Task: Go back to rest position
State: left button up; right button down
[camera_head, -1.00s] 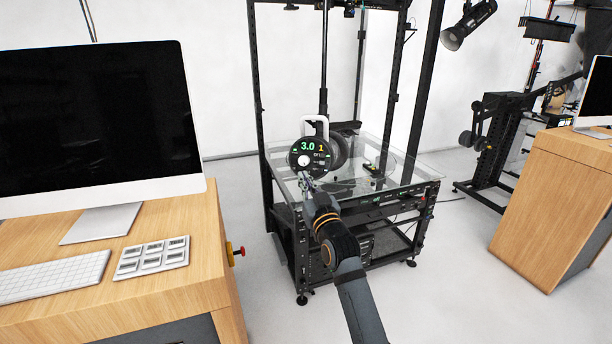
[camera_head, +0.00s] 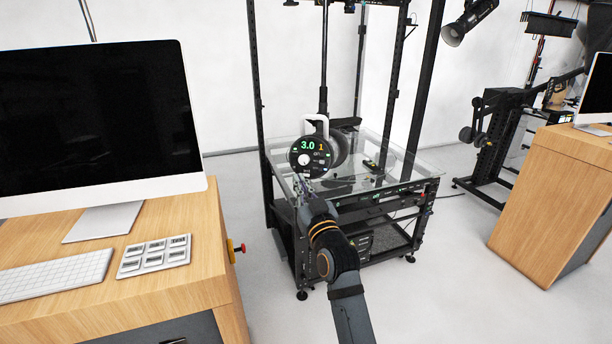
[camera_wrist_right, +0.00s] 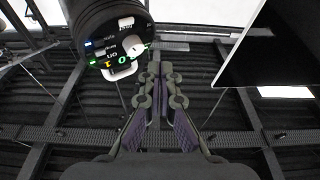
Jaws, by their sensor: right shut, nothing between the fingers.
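My right arm reaches up from the bottom of the head view, with its gripper (camera_head: 303,184) at the front edge of the glass-topped turntable rig (camera_head: 400,180). The right wrist view shows the gripper (camera_wrist_right: 158,72) shut, its fingers together with nothing between them. A round black dial (camera_head: 311,157) with a lit green "3.0" and a white knob stands just above the gripper in the head view. The dial also shows at the top left of the right wrist view (camera_wrist_right: 115,45), beside the fingertips and apart from them. My left gripper is not in view.
A wooden desk (camera_head: 205,265) with a large monitor (camera_head: 95,120), keyboard (camera_head: 55,275) and button pad (camera_head: 154,256) stands at left. A red button (camera_head: 241,248) sticks out of its side. Another wooden desk (camera_head: 550,200) is at right. Bare floor (camera_head: 440,270) lies between.

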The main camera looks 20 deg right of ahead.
dwell(0.5)
